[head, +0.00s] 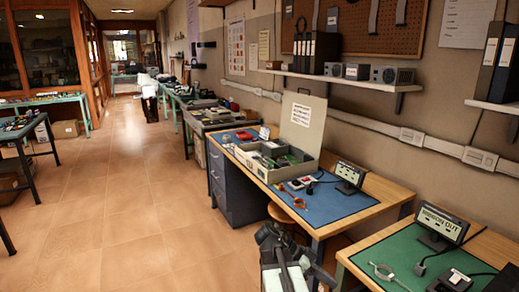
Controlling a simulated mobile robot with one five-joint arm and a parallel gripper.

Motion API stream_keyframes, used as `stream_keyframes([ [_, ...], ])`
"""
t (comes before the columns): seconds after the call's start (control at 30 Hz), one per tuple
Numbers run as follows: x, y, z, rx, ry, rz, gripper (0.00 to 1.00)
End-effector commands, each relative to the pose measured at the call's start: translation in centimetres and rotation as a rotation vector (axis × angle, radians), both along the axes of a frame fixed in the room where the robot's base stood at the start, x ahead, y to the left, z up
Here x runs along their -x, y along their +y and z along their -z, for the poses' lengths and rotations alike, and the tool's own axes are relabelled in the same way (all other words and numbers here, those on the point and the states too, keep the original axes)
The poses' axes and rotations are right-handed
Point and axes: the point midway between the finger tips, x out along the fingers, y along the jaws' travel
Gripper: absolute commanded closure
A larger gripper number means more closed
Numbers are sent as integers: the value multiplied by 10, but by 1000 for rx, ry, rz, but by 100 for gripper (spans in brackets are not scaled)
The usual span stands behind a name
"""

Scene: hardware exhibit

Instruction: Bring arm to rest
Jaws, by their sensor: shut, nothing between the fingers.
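My arm shows at the bottom centre of the head view, dark and folded close above my own body. My gripper (272,238) is at its upper end, shut and empty. It is in front of the wooden workbench (330,228) in the picture and holds nothing. The fingertips are small and dark, so their exact outline is hard to make out.
The workbench bears a blue mat (345,207), an open case (302,125) and a small display (349,176). A second bench with a green mat (400,256) stands at the lower right. A stool (285,215) is close by. The tiled floor (120,215) at left is clear.

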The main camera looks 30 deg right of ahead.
Motion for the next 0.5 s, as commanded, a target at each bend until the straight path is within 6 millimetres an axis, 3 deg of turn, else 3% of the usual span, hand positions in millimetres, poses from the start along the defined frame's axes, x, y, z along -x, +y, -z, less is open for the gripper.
stream_keyframes([
  [0.03,-23,37,14,-105,11,-131,100],
  [0.1,-51,88,34,-268,37,-323,100],
  [0.3,-96,224,80,-709,130,-890,100],
  [0.4,-106,274,94,-903,159,-1177,100],
  [0.5,-115,303,101,-1032,169,-1428,100],
])
